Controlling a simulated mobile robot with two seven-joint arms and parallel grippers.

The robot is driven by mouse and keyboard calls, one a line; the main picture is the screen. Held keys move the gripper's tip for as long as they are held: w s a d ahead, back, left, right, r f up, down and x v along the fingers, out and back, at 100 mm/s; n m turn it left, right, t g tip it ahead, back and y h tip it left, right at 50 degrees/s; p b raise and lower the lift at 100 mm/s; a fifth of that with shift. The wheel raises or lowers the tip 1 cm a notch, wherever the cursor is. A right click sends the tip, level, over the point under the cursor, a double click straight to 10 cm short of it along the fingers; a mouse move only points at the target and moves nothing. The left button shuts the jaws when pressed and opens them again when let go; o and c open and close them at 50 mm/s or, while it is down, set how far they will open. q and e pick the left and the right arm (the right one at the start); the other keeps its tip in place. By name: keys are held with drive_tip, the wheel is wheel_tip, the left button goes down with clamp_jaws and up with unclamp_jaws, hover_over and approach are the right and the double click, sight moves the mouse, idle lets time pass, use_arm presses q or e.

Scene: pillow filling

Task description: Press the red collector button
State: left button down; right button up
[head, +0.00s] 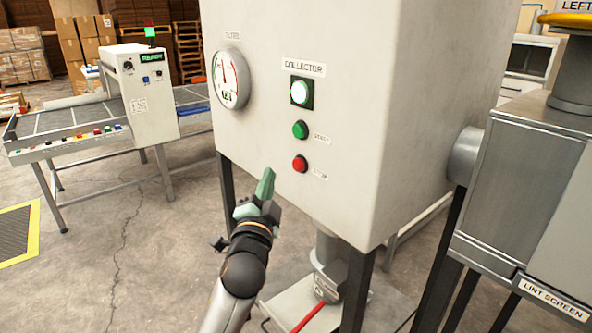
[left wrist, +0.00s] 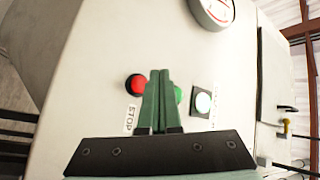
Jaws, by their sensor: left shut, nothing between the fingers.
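The red collector button (head: 300,164) is on the front of the pale collector cabinet (head: 350,140), below the green button (head: 300,130) and the lit white-green lamp (head: 300,92). In the left wrist view the red button (left wrist: 135,84) sits just left of my fingers, beside the STOP label (left wrist: 130,119). My left gripper (head: 266,182) is shut and empty, its green fingers pointing up towards the panel, left of and a little below the red button in the head view. In the left wrist view the left gripper (left wrist: 158,78) partly covers the green button (left wrist: 178,95). Contact with the panel cannot be told. My right gripper is not in view.
A round gauge (head: 230,79) is on the cabinet's left side. A conveyor machine (head: 140,95) reading READY stands at the back left. A metal lint screen housing (head: 520,190) stands at the right. The concrete floor (head: 120,240) at left is mostly clear.

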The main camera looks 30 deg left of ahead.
sight(293, 161)
use_arm(q)
drive_tip(key=w, duration=0.1)
drive_tip(key=w+d, duration=0.1)
drive_tip(key=w, duration=0.1)
drive_tip(key=shift+w+d+b, duration=0.3)
drive_tip(key=shift+w+b, duration=0.05)
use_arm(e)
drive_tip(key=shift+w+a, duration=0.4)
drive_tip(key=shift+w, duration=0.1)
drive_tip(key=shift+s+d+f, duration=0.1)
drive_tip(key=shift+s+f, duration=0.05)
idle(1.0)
use_arm(q)
drive_tip(key=shift+w+d, duration=0.15)
drive_tip(key=shift+w, duration=0.25)
drive_tip(key=shift+w+d, duration=0.2)
drive_tip(key=shift+w, duration=0.25)
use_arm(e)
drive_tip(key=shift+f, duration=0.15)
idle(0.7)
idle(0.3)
use_arm(q)
drive_tip(key=shift+s+a+p, duration=0.3)
drive_tip(key=shift+s+a, duration=0.05)
drive_tip(key=shift+s, duration=0.5)
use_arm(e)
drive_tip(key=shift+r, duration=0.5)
